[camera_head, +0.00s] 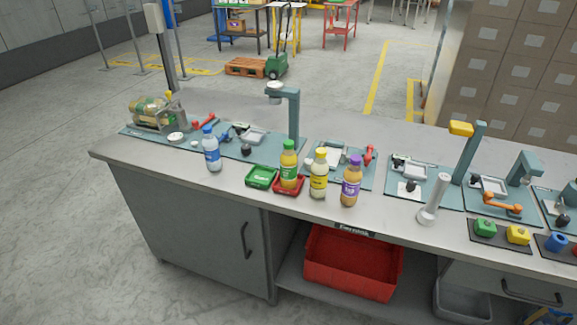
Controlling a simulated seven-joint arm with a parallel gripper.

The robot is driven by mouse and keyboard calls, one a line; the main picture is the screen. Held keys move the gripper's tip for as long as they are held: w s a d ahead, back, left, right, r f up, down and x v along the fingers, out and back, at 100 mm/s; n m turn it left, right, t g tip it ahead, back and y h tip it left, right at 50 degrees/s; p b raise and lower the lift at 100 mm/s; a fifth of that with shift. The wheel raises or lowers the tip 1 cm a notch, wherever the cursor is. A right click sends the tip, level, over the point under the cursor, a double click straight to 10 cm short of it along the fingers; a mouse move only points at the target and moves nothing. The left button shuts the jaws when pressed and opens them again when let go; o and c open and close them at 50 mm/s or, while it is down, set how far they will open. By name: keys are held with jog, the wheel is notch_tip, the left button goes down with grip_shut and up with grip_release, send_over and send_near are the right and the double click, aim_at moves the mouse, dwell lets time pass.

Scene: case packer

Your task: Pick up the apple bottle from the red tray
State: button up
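My gripper is not in view.
An empty-looking green tray (261,177) sits just left of the red tray. A purple-labelled bottle (351,184) and a blue-labelled bottle (212,153) stand nearby. A teal post (294,122) rises behind. A pale cylinder (434,200) stands right. A red bin (350,268) sits below.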

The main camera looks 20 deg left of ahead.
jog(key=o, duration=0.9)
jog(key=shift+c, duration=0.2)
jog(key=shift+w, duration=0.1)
